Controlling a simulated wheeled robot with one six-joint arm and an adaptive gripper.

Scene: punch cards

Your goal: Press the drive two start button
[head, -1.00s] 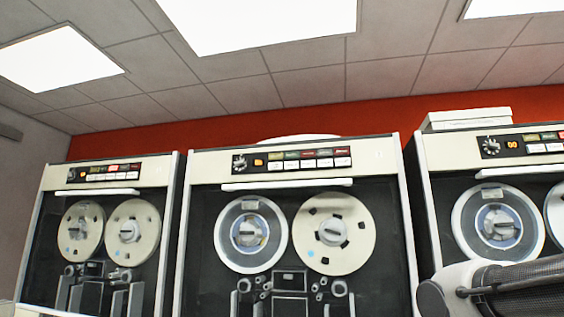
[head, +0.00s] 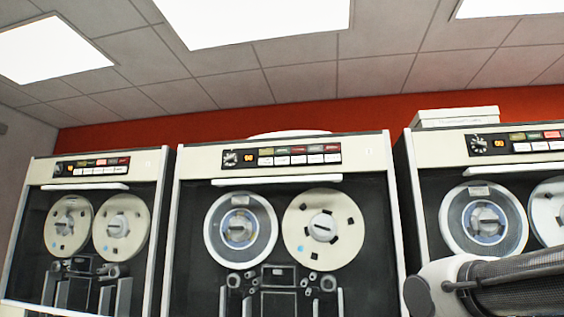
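Three tape drives stand side by side: a left drive (head: 30,240), a middle drive (head: 370,190) and a right drive (head: 415,175) cut off by the picture's edge. Each has a dark control strip near its top with a knob, a small orange display, a row of coloured labels and a row of white buttons. The middle drive's buttons (head: 300,159) and the left drive's buttons (head: 97,171) show clearly. The lettering is too small to read, so I cannot tell which is the drive two start button. My gripper is not in view; part of my arm shows at lower right.
My arm covers the lower part of the right drive. A white box (head: 455,117) lies on top of the right drive, and a pale round object (head: 290,134) lies on the middle one. Narrow gaps separate the drives. A red wall (head: 370,112) is behind.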

